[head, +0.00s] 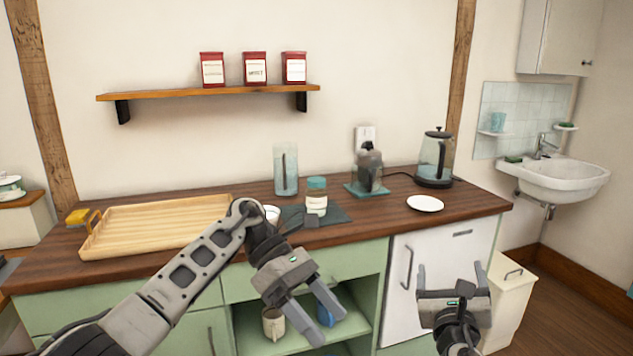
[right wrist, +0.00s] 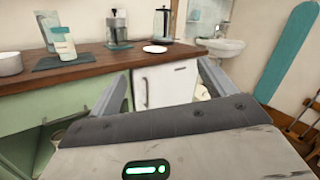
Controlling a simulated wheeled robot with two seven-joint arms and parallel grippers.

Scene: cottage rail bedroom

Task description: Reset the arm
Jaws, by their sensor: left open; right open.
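My left gripper (head: 318,318) is open and empty. Its arm comes in from the left in the head view, and its fingers point down in front of the open green cabinet shelf. My right gripper (head: 449,276) is open and empty in front of the white cabinet door (head: 436,275), with its fingers pointing up in the picture. In the right wrist view its two fingers (right wrist: 165,92) stand wide apart with nothing between them. My left arm hides part of the counter front.
The wooden counter (head: 375,224) holds a wooden tray (head: 160,229), a jar (head: 316,197), a glass container (head: 286,170), a coffee press (head: 369,172), a kettle (head: 435,160) and a white plate (head: 425,203). A sink (head: 562,180) is at right.

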